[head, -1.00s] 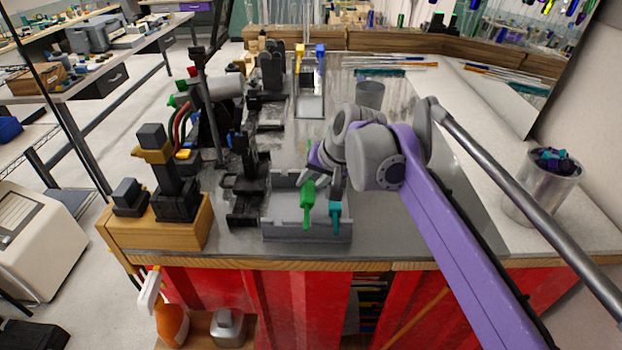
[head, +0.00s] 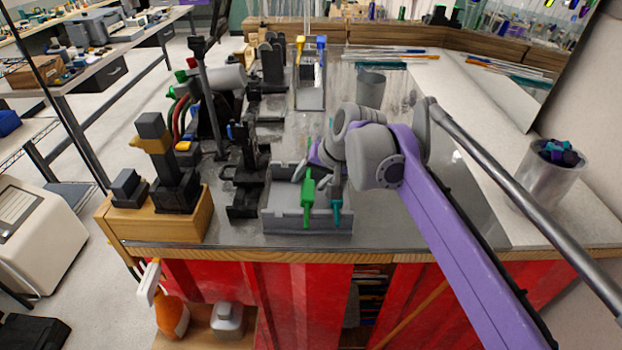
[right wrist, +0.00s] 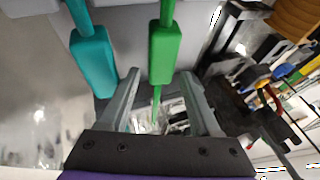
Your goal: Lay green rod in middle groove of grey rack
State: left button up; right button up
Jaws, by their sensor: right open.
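The green rod (head: 307,189) has a bright green block and thin ends. It lies lengthwise over the grey rack (head: 280,221), about midway along it, seemingly in the middle groove; the contact is hard to see. A teal rod (head: 336,194) lies to its right on the same rack. My right gripper (head: 318,174) is open at the far side of the rack. In the right wrist view the green rod (right wrist: 165,47) passes between the spread fingers (right wrist: 157,78), with a gap on both sides. The teal rod (right wrist: 93,58) is outside them. My left gripper is not in view.
Black fixtures (head: 248,165) stand close left of the rack, and a wooden block (head: 155,220) with black parts is farther left. A metal cup (head: 549,172) is at the right. The bench's front edge is just before the rack.

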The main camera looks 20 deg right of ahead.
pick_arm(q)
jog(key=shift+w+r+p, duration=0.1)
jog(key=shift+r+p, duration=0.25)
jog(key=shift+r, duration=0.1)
pick_arm(e)
jog(key=v, duration=1.1)
jog(key=shift+w, duration=0.1)
jog(key=shift+f, duration=0.1)
